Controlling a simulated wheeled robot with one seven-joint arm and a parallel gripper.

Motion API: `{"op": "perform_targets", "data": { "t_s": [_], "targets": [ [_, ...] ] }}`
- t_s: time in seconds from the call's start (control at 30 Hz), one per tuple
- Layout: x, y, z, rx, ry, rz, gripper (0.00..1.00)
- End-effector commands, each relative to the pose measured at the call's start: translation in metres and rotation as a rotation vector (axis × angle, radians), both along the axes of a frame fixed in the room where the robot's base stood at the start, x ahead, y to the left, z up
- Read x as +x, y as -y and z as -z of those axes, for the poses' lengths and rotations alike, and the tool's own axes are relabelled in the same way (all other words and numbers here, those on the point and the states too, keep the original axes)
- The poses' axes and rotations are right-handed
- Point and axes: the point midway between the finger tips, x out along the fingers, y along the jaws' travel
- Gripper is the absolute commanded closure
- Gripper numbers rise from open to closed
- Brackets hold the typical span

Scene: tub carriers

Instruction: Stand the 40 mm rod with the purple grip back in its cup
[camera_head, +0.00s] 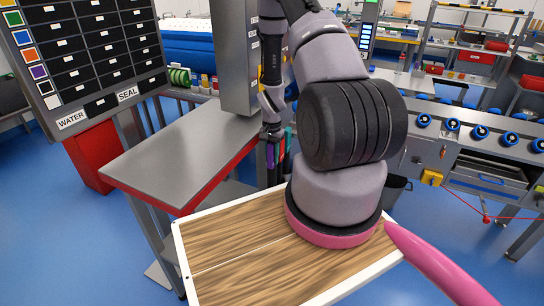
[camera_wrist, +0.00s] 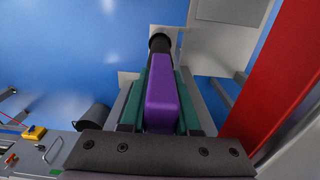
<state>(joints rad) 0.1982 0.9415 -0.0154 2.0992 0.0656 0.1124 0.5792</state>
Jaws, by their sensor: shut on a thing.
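The rod with the purple grip (camera_wrist: 163,102) is between the teal fingers of my gripper (camera_wrist: 160,105) in the wrist view. My gripper is shut on the grip. The rod's dark shaft runs away from the fingers to a wider round black end (camera_wrist: 160,42); I cannot tell whether that is the rod's foot or a cup. In the head view the purple grip (camera_head: 270,156) hangs roughly upright beyond the right end of the grey table, partly beside my arm. Red and teal parts and dark shafts show close by it. I cannot clearly make out the cup.
A grey table (camera_head: 185,150) with a red edge stands left of the gripper. A board with coloured squares (camera_head: 85,50) is at upper left. A dark bin (camera_head: 397,187) and a bench with a yellow box (camera_head: 432,177) stand at right. My arm hides much of the middle.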

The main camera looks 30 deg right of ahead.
Motion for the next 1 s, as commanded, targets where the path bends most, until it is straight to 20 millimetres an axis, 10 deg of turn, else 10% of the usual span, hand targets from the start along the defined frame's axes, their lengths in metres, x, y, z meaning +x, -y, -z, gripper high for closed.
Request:
{"op": "perform_targets", "data": {
  "t_s": [0.13,0.53,1.0],
  "targets": [
    [0.000,0.000,0.000,0.000,0.000,0.000,0.35],
    [0.001,0.000,-0.008,-0.001,0.003,0.000,0.35],
    [0.001,0.000,-0.093,-0.001,0.003,0.000,0.35]
  ]
}}
